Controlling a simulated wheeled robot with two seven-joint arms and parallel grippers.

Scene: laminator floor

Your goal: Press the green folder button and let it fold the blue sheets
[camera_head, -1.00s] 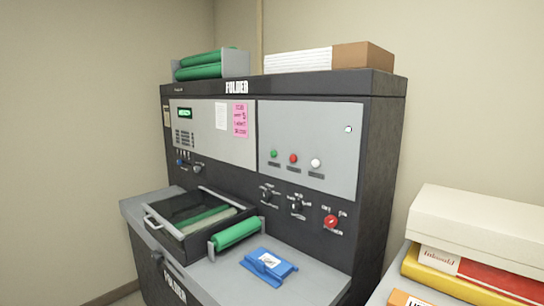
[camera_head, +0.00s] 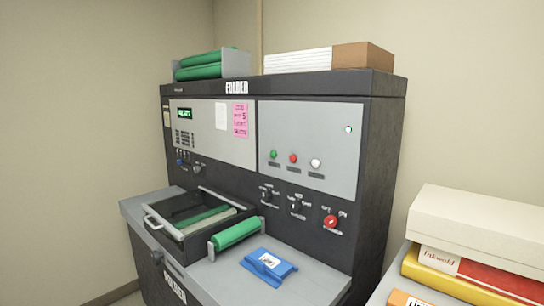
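The folder machine (camera_head: 180,240) is a dark cabinet with a grey control panel, standing in the middle of the head view. The green button (camera_head: 273,154) is the leftmost of three on the right panel, beside a red button (camera_head: 293,158) and a white button (camera_head: 316,163). The blue sheets (camera_head: 268,264) lie as a small stack with a white label on the grey ledge, right of a green roller (camera_head: 236,233). Neither of my grippers is in view.
A dark tray with a silver handle (camera_head: 152,222) sits left of the roller. Green rolls (camera_head: 198,72) and a paper stack with a brown box (camera_head: 363,56) rest on top. Boxes and yellow and red packs (camera_head: 440,268) stand at the right. Knobs, one red (camera_head: 331,222), line the lower panel.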

